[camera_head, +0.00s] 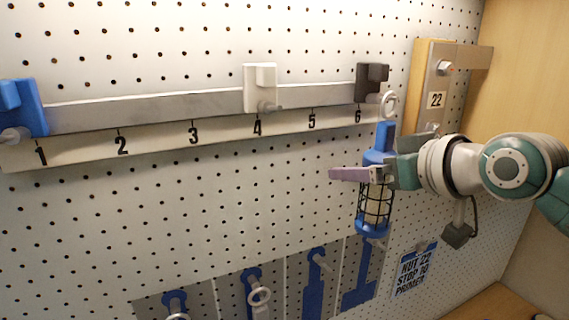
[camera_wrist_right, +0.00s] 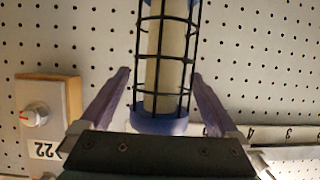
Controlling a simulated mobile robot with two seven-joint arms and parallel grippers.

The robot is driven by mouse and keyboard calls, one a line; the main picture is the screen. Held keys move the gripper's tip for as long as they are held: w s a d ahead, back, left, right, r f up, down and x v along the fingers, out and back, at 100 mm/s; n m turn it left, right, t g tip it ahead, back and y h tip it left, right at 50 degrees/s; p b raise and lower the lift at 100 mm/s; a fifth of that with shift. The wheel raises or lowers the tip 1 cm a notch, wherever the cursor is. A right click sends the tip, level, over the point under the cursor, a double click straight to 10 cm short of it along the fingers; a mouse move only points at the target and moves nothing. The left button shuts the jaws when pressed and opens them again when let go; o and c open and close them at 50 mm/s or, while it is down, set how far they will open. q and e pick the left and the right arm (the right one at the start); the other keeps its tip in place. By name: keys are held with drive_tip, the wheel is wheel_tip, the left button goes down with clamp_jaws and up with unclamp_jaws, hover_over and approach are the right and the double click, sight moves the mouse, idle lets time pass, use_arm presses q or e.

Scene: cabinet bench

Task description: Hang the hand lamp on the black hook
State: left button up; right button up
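The hand lamp (camera_head: 374,208) is upright, with a blue handle, a black cage around a pale tube and a light ring at its top. The ring is at the peg of the black hook (camera_head: 371,78), above number 6, and looks to be around it. My right gripper (camera_head: 366,174) is at the lamp's upper cage. In the right wrist view, the open fingers of my right gripper (camera_wrist_right: 161,75) stand on either side of the lamp cage (camera_wrist_right: 166,60), with narrow gaps. My left gripper is not in view.
A rail (camera_head: 160,108) carries a white hook (camera_head: 261,86) at 4 and a blue hook (camera_head: 22,106) at 1. A box marked 22 (camera_head: 428,72) is right of the black hook. Below are grey panels (camera_head: 230,290) with blue shapes and a sign (camera_head: 413,270).

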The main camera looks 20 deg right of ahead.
drive_tip(key=shift+f, duration=0.1)
drive_tip(key=shift+s, duration=0.15)
drive_tip(key=shift+s, duration=0.3)
drive_tip(key=b+v, duration=0.4)
drive_tip(key=v, duration=0.4)
drive_tip(key=s+a+f+g, duration=0.5)
drive_tip(key=s+f, duration=0.3)
drive_tip(key=s, duration=0.3)
drive_tip(key=s+a+f+g+h, duration=0.1)
drive_tip(key=s+a+f+g, duration=0.3)
drive_tip(key=s+f, duration=0.4)
drive_tip(key=s+p, duration=0.1)
drive_tip(key=s, duration=0.2)
drive_tip(key=shift+s+a+n+g, duration=0.3)
drive_tip(key=shift+a+g, duration=0.1)
drive_tip(key=shift+f, duration=0.15)
